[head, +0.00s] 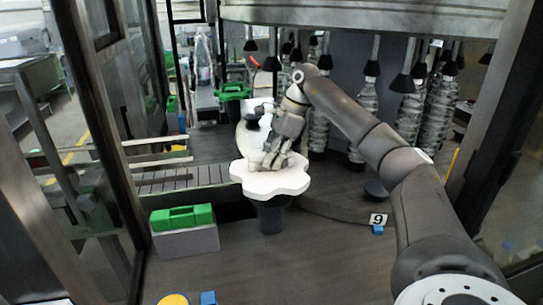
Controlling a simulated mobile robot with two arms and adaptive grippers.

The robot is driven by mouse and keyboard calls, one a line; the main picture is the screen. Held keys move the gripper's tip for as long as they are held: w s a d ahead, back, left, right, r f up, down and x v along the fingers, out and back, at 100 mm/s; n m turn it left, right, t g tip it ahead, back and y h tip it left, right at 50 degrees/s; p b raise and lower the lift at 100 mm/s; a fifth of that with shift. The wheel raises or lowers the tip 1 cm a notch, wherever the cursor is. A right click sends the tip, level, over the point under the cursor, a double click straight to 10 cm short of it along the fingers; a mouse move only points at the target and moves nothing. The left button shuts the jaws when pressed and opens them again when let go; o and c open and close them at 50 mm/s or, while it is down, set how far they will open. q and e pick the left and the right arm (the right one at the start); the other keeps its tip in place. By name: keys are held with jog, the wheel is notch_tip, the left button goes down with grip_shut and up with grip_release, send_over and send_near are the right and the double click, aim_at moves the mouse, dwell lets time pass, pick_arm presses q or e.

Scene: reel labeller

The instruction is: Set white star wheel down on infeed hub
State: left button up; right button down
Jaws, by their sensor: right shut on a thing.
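The white star wheel (291,182) is a flat, lobed disc that looks roughly level near the middle of the head view. My right gripper (268,163) reaches in from the right and is shut on the wheel from above. A dark round post, which looks like the infeed hub (271,217), shows directly below the wheel. The wheel hides the top of this post, so I cannot tell whether the two touch or whether they are centred. My left gripper is not in view.
A slatted conveyor (182,179) runs in from the left. A green block (182,217) sits on a grey box at front left. Hanging bottles (367,107) and a dark carousel stand behind right. The front deck is mostly clear.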

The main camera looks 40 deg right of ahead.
aim_at(272, 175)
jog(key=shift+f, duration=0.55)
jog(key=shift+f+b, duration=1.45)
jog(key=shift+f, duration=0.8)
jog(key=c, duration=1.3)
grip_release()
jog(key=shift+o, duration=0.2)
jog(key=shift+f, duration=0.1)
jog(key=v, duration=1.2)
jog(key=shift+s, duration=0.1)
jog(key=shift+a, duration=0.1)
